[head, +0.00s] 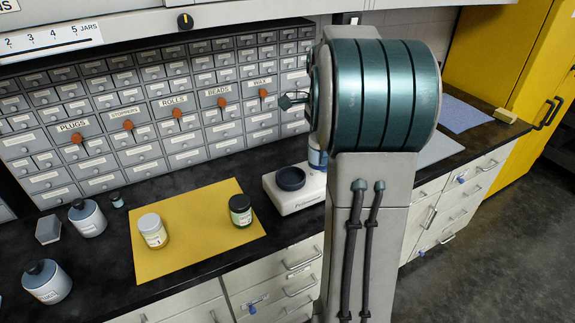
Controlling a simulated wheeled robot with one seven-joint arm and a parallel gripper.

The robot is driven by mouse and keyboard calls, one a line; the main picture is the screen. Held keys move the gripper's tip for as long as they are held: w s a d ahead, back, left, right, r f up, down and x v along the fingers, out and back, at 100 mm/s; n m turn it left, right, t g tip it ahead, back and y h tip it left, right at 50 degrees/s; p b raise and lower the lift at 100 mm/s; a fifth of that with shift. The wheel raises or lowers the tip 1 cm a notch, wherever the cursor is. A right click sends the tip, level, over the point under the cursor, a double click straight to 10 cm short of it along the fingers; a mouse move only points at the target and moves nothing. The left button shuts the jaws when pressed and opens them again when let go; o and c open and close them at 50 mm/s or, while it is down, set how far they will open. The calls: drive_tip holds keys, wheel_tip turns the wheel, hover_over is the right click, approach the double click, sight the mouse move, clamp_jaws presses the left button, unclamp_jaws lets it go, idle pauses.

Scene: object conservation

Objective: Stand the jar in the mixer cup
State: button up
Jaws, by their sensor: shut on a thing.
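The mixer (296,200) is a white box on the black counter, right of the yellow mat. Its black round cup (291,178) is open on top, and no jar stands in it. A blue and white jar (317,158) shows in part, just right of the cup and above or behind the mixer's right end; my arm hides the rest of it. I cannot tell what it rests on or whether it is held. My gripper is hidden behind my large teal and grey arm links.
A yellow mat (190,265) carries a white-lidded jar (153,231) and a dark green jar (241,210). Blue-grey jars (88,218) (47,282) and a grey hexagonal block (48,229) stand at left. Labelled drawers (190,140) back the counter. A blue mat (466,115) lies at far right.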

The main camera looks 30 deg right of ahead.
drive_tip(key=w+a+f+p, duration=0.1)
drive_tip(key=w+f, duration=0.1)
drive_tip(key=f, duration=0.1)
drive_tip(key=w+a+f, duration=0.1)
drive_tip(key=w+f, duration=0.2)
drive_tip(key=w+a+f+p, duration=0.1)
drive_tip(key=w+a+f, duration=0.1)
drive_tip(key=f, duration=0.1)
drive_tip(key=shift+w+f+p, duration=0.1)
drive_tip(key=shift+w+p, duration=0.15)
drive_tip(key=shift+p, duration=0.05)
drive_tip(key=shift+f, duration=0.15)
drive_tip(key=shift+f+b, duration=0.3)
drive_tip(key=shift+b, duration=0.05)
drive_tip(key=o, duration=1.1)
drive_tip(key=shift+r, duration=0.2)
